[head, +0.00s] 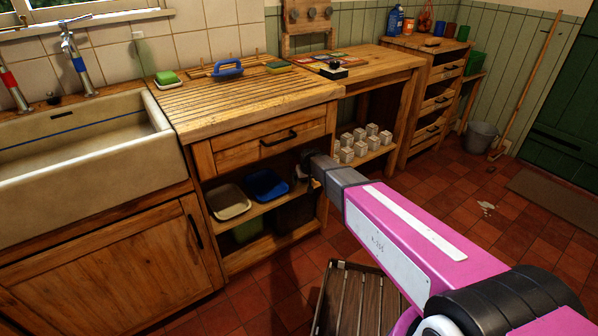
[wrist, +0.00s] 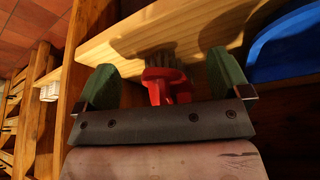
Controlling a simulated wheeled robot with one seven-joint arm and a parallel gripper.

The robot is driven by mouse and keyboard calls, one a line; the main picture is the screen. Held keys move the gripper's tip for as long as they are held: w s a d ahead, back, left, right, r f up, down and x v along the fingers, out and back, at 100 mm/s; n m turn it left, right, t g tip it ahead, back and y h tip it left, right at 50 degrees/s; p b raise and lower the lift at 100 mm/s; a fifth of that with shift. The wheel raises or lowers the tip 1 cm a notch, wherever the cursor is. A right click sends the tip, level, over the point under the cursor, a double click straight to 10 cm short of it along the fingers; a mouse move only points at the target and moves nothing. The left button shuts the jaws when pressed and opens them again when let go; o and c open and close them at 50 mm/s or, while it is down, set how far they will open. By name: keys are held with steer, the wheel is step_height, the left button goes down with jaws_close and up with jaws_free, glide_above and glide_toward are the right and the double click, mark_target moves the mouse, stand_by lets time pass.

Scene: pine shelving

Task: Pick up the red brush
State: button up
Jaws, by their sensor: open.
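The red brush (wrist: 168,84) shows in the wrist view, with dark bristles against the pale edge of a wooden shelf board (wrist: 185,30). My gripper (wrist: 163,76) is open, with one green fingertip on each side of the brush. The brush lies between the fingers, and gaps show on both sides of it. Part of its handle is hidden behind the dark gripper plate. In the head view my gripper (head: 306,168) is at the right end of the shelf under the drawer, and I cannot make out the brush there.
A blue tub (head: 267,185) and a cream tub (head: 228,201) stand on the same shelf, left of my gripper. The drawer front (head: 270,144) is just above. Several pale blocks (head: 361,144) sit on a shelf to the right. A slatted crate (head: 358,300) stands on the floor below my arm.

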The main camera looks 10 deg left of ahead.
steer(key=w+a, duration=0.1)
steer(key=w, duration=0.1)
steer(key=w+a, duration=0.1)
steer(key=w, duration=0.1)
steer(key=shift+a, duration=0.15)
steer(key=shift+w+a+f, duration=0.1)
steer(key=shift+f, duration=0.45)
steer(key=c, duration=1.1)
